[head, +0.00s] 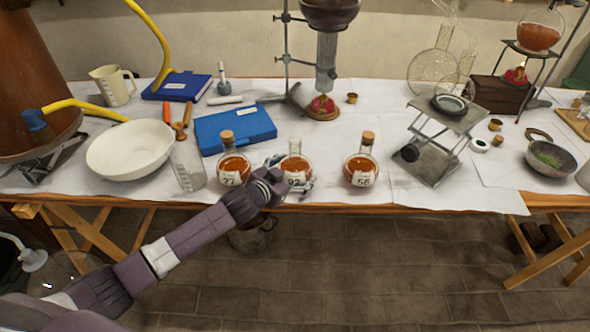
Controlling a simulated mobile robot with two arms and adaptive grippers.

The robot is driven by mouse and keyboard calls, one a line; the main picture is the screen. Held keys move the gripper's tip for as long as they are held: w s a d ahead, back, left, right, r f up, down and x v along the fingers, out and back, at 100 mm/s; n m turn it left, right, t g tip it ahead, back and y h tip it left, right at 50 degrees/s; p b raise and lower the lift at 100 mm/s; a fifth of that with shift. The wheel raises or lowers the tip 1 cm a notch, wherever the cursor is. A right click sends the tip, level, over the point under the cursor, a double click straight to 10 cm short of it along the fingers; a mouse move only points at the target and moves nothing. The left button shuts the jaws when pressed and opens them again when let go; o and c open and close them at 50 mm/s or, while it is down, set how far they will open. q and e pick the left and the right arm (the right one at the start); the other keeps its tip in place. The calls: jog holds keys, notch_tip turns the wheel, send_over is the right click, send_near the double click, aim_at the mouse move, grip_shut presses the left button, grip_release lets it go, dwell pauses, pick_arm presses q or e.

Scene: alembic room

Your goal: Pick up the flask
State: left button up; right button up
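Three round flasks of amber liquid with white number labels stand in a row near the table's front edge. They are the left flask (234,166) marked 27, the middle flask (296,163) marked 92, and the right flask (360,170), whose label seems to read 58. The left and right ones have corks. My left gripper (289,176) is at the middle flask, its fingers spread and partly covering its lower left side. Whether they press on the glass I cannot tell. The middle flask looks upright at table height. My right gripper is not in view.
A glass beaker (188,168) and a white bowl (131,148) stand left of the flasks. A blue case (235,128) lies behind them. A metal jack stand (433,150) is to the right. Bare table lies between the right flask and the stand.

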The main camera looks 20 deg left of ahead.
pick_arm(q)
jog(key=c, duration=0.8)
jog(key=shift+r, duration=0.1)
jog(key=shift+c, duration=0.9)
jog(key=shift+r, duration=0.15)
notch_tip(320, 180, up, 20)
jog(key=shift+f+p, duration=0.2)
jog(key=shift+p, duration=0.15)
